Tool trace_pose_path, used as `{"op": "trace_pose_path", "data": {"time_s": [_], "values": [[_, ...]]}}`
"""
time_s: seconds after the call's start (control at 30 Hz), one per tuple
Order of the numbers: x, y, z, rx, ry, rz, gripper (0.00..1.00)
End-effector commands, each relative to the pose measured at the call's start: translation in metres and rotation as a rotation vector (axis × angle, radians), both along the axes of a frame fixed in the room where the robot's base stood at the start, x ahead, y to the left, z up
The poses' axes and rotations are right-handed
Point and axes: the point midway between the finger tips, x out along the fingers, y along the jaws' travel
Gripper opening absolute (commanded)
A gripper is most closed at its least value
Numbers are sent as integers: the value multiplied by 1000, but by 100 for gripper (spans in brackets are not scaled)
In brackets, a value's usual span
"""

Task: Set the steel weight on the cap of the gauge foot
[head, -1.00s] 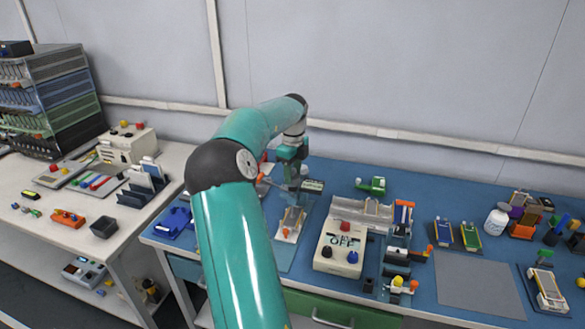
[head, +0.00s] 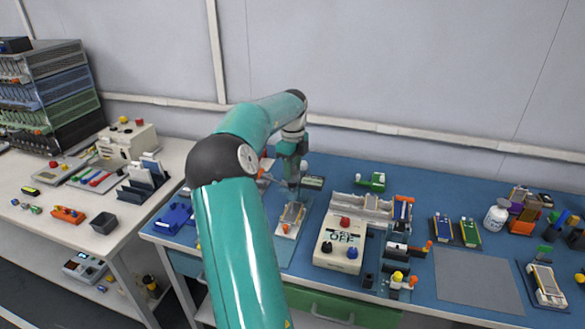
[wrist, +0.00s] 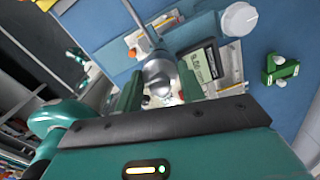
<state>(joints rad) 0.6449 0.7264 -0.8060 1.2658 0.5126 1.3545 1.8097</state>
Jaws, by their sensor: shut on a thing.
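My gripper (wrist: 160,92) is shut on a shiny steel piece with a rounded top, the steel weight (wrist: 158,74), between its two teal fingers. In the head view my gripper (head: 291,172) hangs over the back left of the blue bench, partly behind my arm. A gauge with a grey digital display (wrist: 203,64) stands close beside the weight; it also shows in the head view (head: 313,183). A thin metal rod (wrist: 137,22) appears above the weight in the wrist view. The gauge foot's cap is not clearly visible, and I cannot tell whether the weight touches it.
A green clamp-like part (head: 372,181) lies right of the gauge. A beige box with an OFF label (head: 340,243) and a small tray with an orange part (head: 290,220) stand in front. A white round object (wrist: 240,19) is near the gauge. A grey mat (head: 477,280) is bare.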

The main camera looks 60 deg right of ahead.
Motion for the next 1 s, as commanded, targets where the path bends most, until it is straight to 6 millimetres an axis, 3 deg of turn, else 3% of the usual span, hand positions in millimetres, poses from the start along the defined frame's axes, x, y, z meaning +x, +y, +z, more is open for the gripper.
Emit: {"op": "trace_pose_path", "data": {"time_s": [0.87, 0.9, 1.0], "values": [[0, 0, -13, 0, -1, 0, 4], [0, 0, -13, -1, -1, 0, 43], [0, 0, -13, -1, -1, 0, 62]]}}
